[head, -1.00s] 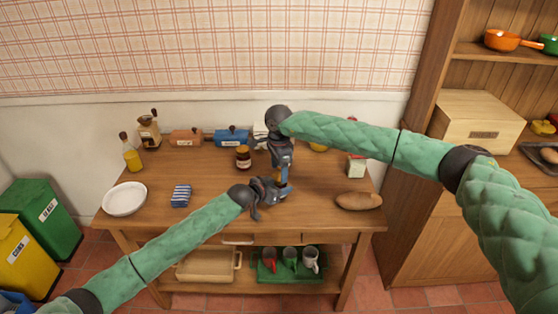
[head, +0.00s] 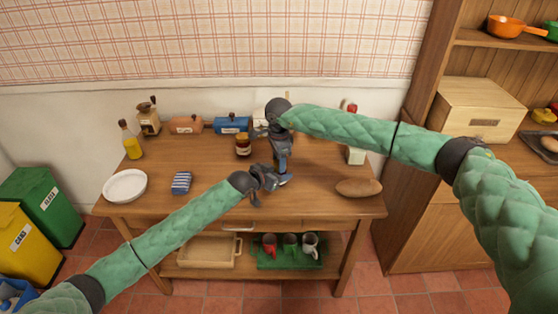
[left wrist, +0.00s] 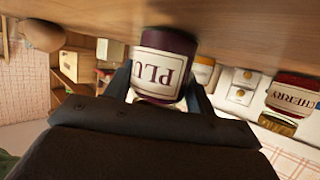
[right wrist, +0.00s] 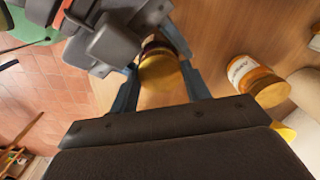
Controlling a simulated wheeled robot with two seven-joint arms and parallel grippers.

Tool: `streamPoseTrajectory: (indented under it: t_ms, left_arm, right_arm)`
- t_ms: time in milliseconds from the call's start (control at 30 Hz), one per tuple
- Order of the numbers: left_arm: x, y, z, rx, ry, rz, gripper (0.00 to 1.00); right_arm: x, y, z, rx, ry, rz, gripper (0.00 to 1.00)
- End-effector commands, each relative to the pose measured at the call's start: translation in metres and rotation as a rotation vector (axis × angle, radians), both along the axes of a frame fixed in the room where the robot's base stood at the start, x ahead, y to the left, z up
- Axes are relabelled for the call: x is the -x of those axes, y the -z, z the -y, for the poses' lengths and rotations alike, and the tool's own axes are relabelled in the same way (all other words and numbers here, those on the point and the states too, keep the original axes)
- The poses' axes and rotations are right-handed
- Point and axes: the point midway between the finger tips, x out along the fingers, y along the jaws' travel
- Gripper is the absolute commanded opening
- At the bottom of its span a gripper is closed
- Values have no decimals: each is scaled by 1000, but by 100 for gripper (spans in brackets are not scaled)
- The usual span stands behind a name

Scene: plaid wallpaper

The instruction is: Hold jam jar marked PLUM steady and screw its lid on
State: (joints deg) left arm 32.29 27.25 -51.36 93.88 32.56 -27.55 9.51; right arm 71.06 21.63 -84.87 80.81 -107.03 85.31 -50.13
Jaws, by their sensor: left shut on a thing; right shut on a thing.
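The jam jar marked PLUM (left wrist: 165,65) is dark purple with a cream label. It stands on the table between my left gripper's fingers, which are shut on its sides. My left gripper (head: 283,181) reaches in from the front left. The gold lid (right wrist: 161,74) is between the fingers of my right gripper (head: 282,170), which points down from above. The lid is over the jar's mouth, with some dark jar showing beside it in the right wrist view. I cannot tell whether the lid is tight. In the head view the grippers hide the jar and lid.
A jar marked CHERRY (left wrist: 293,95) stands farther back. An orange jar with a gold lid (right wrist: 258,80) is close to my right gripper. A bread loaf (head: 358,188), striped cloth (head: 181,182) and white plate (head: 125,186) lie apart on the table (head: 215,185).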

Motion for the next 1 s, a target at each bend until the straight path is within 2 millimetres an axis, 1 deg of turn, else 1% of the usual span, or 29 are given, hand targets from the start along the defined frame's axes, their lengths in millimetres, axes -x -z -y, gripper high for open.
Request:
streamPoseTrajectory:
  t_ms: [100, 233, 333, 567, 600, 700, 1000]
  left_arm:
    - [0, 0, 1, 1, 1, 0, 0]
    - [1, 0, 1, 1, 1, 0, 0]
    - [1, 0, 1, 1, 1, 0, 0]
    - [1, 0, 1, 1, 2, 0, 0]
    - [1, 0, 1, 1, 2, 0, 0]
    - [1, 0, 1, 1, 2, 0, 0]
    - [0, 0, 0, 0, 1, 0, 0]
  right_arm:
    - [0, 0, 0, 0, 110, 1, 20]
    - [-1, 0, 0, 0, 207, 2, 20]
    - [-1, 0, 0, 0, 237, 2, 20]
    - [-1, -1, 0, 0, 239, 2, 20]
    - [-1, -1, 0, 0, 239, 2, 51]
    - [-1, 0, 0, 0, 239, 2, 69]
    - [0, -1, 0, 0, 238, 1, 69]
